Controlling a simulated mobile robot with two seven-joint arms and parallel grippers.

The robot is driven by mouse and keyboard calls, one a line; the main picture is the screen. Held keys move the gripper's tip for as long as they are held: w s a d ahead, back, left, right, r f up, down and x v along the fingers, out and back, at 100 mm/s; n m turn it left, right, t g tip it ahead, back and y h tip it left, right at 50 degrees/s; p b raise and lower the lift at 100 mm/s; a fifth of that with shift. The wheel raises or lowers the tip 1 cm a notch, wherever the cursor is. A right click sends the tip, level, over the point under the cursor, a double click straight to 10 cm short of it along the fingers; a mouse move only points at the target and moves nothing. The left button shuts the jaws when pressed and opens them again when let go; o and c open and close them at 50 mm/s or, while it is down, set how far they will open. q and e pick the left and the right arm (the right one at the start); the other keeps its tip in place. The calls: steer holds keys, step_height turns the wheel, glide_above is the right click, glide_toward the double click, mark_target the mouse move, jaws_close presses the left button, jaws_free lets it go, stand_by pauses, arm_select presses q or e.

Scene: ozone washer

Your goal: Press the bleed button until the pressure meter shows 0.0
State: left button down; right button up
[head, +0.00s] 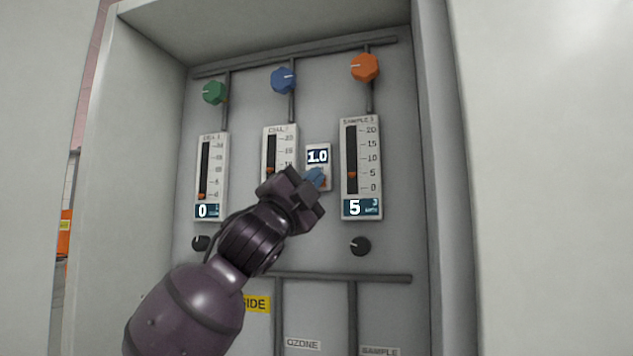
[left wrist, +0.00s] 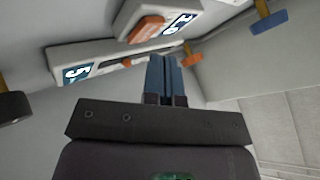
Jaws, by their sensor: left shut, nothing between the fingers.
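The pressure meter (head: 317,156) is a small pale plate between two gauges, and its display reads 1.0. The meter also shows at the top of the left wrist view (left wrist: 180,22), seen at a slant. An orange-red bleed button (left wrist: 147,28) sits on the same plate; in the head view my gripper hides most of it. My left gripper (head: 316,177) is shut and empty, with its blue fingertips in front of the plate's lower part. The fingers also show in the left wrist view (left wrist: 165,62), just short of the button in the picture; contact cannot be told. My right gripper is not in view.
A right gauge (head: 361,168) reads 5, and a left gauge (head: 211,177) reads 0. A middle gauge (head: 280,145) is partly hidden by my arm. Green (head: 214,92), blue (head: 283,80) and orange (head: 364,67) knobs stick out above. Cabinet walls frame the recessed panel.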

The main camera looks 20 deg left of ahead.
arm_select(q)
steer(key=shift+w, duration=0.15)
steer(key=shift+w, duration=0.3)
steer(key=shift+w+p, duration=0.35)
stand_by(0.8)
steer(key=shift+s, duration=0.8)
steer(key=s+b, duration=0.1)
steer(key=s, duration=0.4)
steer(key=shift+a, duration=0.1)
stand_by(0.5)
stand_by(0.7)
